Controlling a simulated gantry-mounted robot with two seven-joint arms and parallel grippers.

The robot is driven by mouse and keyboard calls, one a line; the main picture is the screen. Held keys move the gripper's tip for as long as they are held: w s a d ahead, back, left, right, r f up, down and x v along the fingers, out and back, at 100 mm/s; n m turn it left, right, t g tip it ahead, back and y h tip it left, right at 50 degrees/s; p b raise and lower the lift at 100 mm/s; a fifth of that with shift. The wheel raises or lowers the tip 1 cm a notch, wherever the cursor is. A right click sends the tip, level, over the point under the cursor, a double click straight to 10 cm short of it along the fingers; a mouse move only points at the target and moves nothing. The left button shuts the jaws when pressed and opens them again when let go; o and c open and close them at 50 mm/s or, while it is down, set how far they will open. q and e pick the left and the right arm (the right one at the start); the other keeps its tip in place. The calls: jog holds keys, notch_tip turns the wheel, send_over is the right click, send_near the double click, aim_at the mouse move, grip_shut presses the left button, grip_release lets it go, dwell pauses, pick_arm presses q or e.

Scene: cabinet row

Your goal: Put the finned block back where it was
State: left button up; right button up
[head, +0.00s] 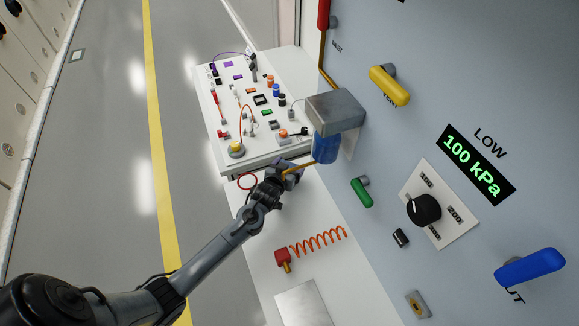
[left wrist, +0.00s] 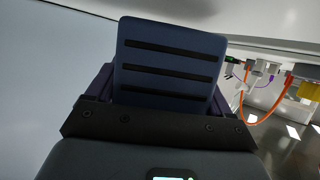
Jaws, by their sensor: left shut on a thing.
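The finned block is blue and shows in the head view (head: 325,149) directly under a grey metal housing (head: 336,110) on the panel wall. In the left wrist view the block (left wrist: 168,67) fills the middle, with several dark parallel slots across its face. My left gripper (head: 296,168) is shut on the block from below, with a finger along each side of it in the wrist view. The block's upper end is hidden by the housing, so I cannot tell whether it is seated. My right gripper is not in view.
A white table (head: 215,125) with several small parts and cables stands beyond the gripper. A red fitting (head: 283,257) with an orange coil lies on the pale ledge nearer me. The wall bears a yellow handle (head: 389,87), a green handle (head: 362,193) and a black knob (head: 424,209).

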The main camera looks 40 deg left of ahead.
pick_arm(q)
jog(key=shift+f, duration=0.35)
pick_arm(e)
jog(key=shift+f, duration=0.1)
pick_arm(q)
jog(key=shift+f, duration=0.25)
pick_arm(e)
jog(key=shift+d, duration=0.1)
pick_arm(q)
jog(key=o, duration=1.2)
jog(key=shift+s+f, duration=0.1)
jog(key=shift+f, duration=0.05)
jog(key=shift+r, duration=0.3)
jog(key=shift+r+p+v, duration=0.2)
jog(key=shift+p+v, duration=0.5)
jog(key=shift+v, duration=2.35)
jog(key=shift+r+p+v, duration=0.2)
jog(key=shift+p+v, duration=0.45)
jog(key=shift+v, duration=2.45)
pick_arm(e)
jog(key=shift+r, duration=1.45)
pick_arm(q)
jog(key=shift+w+a, duration=0.15)
jog(key=shift+w, duration=0.05)
